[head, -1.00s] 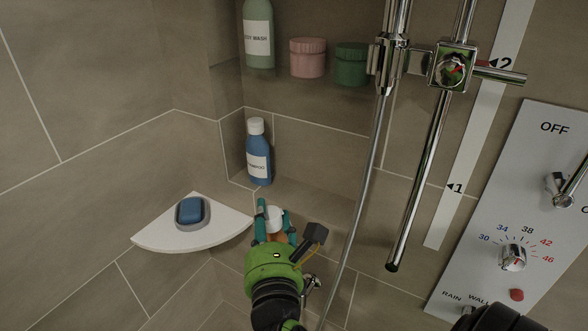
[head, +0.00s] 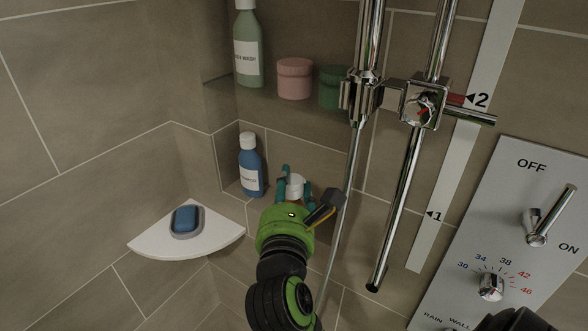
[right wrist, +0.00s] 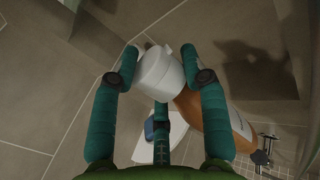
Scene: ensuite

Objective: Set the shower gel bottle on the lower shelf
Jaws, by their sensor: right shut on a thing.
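My right gripper (head: 290,181) is shut on the shower gel bottle, whose white cap (head: 295,185) shows between the teal fingers. In the right wrist view the fingers (right wrist: 162,75) grip at the white cap, and the bottle's orange-brown body (right wrist: 215,118) with a pale label slants down to the right. In the head view the body is hidden behind the gripper. The lower shelf (head: 234,189) is the tiled ledge of the wall niche. The held bottle is right of the blue shampoo bottle (head: 250,168) standing there; whether it touches the ledge I cannot tell. My left gripper is not in view.
A glass upper shelf (head: 262,98) holds a green body wash bottle (head: 247,45), a pink jar (head: 295,79) and a green jar (head: 332,88). The chrome shower rail and hose (head: 345,200) are close right of my gripper. A white corner shelf (head: 150,243) holds a blue soap (head: 185,219).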

